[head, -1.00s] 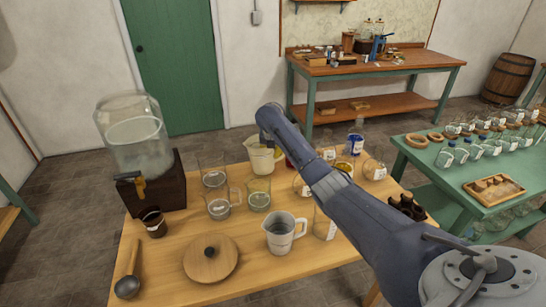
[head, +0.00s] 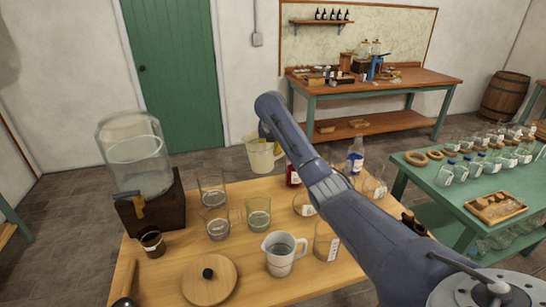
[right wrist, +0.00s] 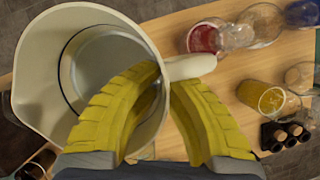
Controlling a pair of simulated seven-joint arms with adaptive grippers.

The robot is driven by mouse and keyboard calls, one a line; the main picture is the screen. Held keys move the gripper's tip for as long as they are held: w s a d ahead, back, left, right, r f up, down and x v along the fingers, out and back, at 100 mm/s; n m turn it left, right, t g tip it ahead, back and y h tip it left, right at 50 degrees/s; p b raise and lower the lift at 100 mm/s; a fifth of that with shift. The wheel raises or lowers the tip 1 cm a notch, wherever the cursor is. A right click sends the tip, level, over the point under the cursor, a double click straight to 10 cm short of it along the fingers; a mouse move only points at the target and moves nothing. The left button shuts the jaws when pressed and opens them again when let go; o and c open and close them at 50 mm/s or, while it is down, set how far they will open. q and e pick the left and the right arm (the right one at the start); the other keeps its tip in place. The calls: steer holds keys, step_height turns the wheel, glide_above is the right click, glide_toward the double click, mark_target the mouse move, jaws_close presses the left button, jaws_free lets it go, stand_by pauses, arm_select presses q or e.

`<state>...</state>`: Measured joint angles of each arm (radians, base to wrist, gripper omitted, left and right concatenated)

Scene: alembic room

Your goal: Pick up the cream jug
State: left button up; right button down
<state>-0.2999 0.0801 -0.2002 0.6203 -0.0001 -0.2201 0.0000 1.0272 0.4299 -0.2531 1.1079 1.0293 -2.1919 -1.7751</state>
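The cream jug (head: 262,158) is a pale, tall vessel seen near the back edge of the table in the head view. It appears raised above the tabletop and roughly upright. In the right wrist view the jug (right wrist: 45,75) fills the left side, its open mouth facing the camera. My left gripper is not in view.
The wooden table (head: 245,285) holds a water dispenser (head: 135,155), a grey measuring jug (head: 280,255), a round lid (head: 210,280) and several glass beakers. A red-filled jar (right wrist: 205,38) and a yellow-filled glass (right wrist: 262,95) stand below. A green table (head: 425,180) is at the right.

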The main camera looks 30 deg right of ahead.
steer(key=shift+r, duration=3.25)
steer(key=shift+r, duration=0.2)
